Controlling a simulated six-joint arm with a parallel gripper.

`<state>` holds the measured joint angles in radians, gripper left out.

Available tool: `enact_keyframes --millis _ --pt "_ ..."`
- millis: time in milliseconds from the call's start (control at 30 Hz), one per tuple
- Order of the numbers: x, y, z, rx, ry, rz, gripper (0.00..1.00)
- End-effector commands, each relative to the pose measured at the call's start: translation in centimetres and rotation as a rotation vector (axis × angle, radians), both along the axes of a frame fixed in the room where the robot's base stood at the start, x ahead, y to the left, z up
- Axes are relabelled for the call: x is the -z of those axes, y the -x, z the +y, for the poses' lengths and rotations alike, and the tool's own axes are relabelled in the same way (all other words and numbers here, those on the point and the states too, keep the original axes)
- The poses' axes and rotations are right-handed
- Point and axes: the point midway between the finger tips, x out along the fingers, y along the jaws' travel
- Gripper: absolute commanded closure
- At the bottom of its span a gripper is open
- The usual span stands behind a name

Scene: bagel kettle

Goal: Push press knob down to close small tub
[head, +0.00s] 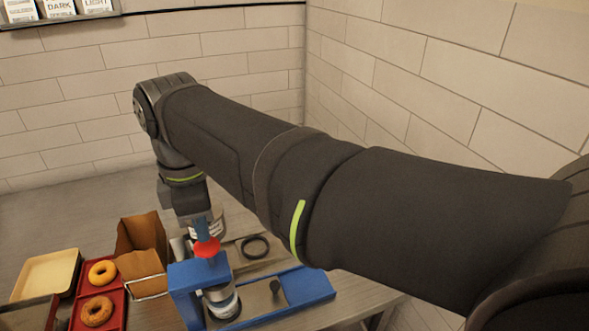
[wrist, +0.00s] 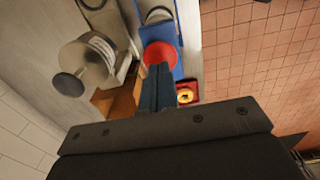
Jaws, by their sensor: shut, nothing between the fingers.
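The blue press (head: 190,282) stands on the table with a red knob (head: 207,247) on top. The knob also shows in the wrist view (wrist: 161,55). The small tub (head: 222,305) sits under the press arm, its upper part partly hidden by the blue frame; I cannot tell how its lid sits. My gripper (head: 205,232) points down right above the knob, with its fingers shut and empty. In the wrist view the fingertips (wrist: 158,70) overlap the knob's near edge; I cannot tell whether they touch it.
A red tray (head: 124,318) with two donuts, a brown bag (head: 142,240) and a cream tray (head: 48,274) are left of the press. A steel container (wrist: 90,62) stands close by. A dark ring (head: 255,247) lies behind the press. A tiled wall is behind.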

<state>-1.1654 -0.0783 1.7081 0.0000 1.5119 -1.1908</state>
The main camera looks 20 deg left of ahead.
Motion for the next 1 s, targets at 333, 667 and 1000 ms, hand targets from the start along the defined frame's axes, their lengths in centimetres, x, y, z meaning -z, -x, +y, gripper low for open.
enact_keyframes --millis 333,667,1000 --pt "0.0 0.0 0.0 0.0 0.0 0.0 1.0" --pt "-0.7 0.0 0.0 0.0 -0.002 -0.001 1.0" --pt "-4.1 0.0 0.0 0.0 -0.001 0.0 1.0"
